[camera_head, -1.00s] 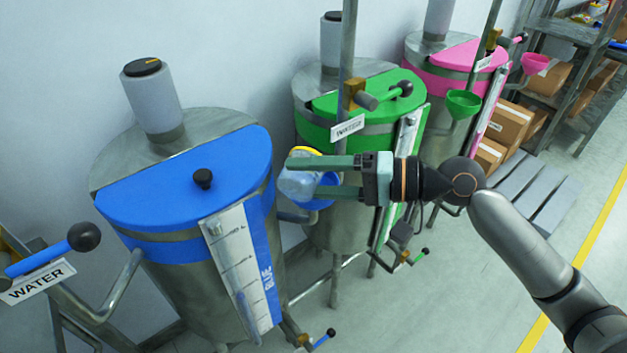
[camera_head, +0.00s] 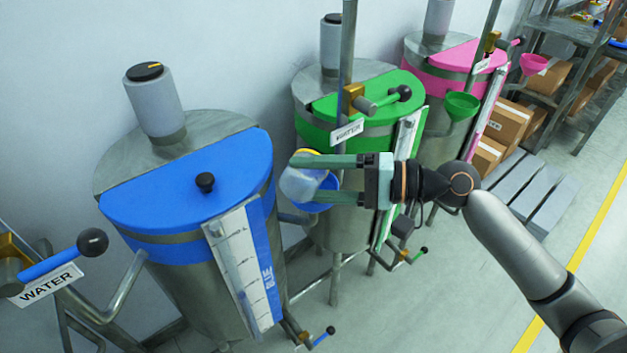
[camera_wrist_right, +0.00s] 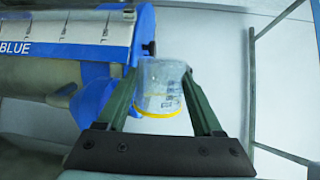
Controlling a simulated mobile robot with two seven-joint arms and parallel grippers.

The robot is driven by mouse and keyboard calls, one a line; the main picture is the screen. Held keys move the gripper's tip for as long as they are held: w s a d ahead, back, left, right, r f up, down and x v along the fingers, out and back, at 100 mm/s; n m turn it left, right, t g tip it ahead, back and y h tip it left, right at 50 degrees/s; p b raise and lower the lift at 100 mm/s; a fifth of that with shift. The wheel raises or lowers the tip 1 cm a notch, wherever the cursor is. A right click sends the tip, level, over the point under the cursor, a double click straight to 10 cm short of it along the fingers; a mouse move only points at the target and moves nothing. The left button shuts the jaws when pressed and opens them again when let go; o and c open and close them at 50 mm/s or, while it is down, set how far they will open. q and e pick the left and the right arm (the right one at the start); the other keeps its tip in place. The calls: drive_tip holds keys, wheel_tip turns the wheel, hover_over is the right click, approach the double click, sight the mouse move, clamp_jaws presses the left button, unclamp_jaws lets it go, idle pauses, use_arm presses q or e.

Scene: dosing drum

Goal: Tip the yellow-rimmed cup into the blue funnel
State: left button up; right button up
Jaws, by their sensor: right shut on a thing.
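My right gripper (camera_head: 306,179) is shut on the clear yellow-rimmed cup (camera_head: 297,187) and holds it in the air between the blue and green drums. The yellow rim shows at the cup's upper edge in the head view. In the right wrist view the cup (camera_wrist_right: 163,88) sits between both fingers, its yellow rim towards the gripper. The cup looks tilted; its contents are hard to make out. The blue funnel (camera_head: 328,183) is right behind the cup, partly hidden by cup and fingers. I cannot tell whether they touch. My left gripper is not in view.
The blue-lidded drum (camera_head: 185,190) stands left of the cup. The green-lidded drum (camera_head: 365,100) and an upright metal pole (camera_head: 348,50) stand behind the gripper. A green funnel (camera_head: 462,105) is further right. Open floor lies at the lower right.

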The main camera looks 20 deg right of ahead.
drive_tip(key=shift+f+m, duration=0.2)
drive_tip(key=shift+m, duration=0.1)
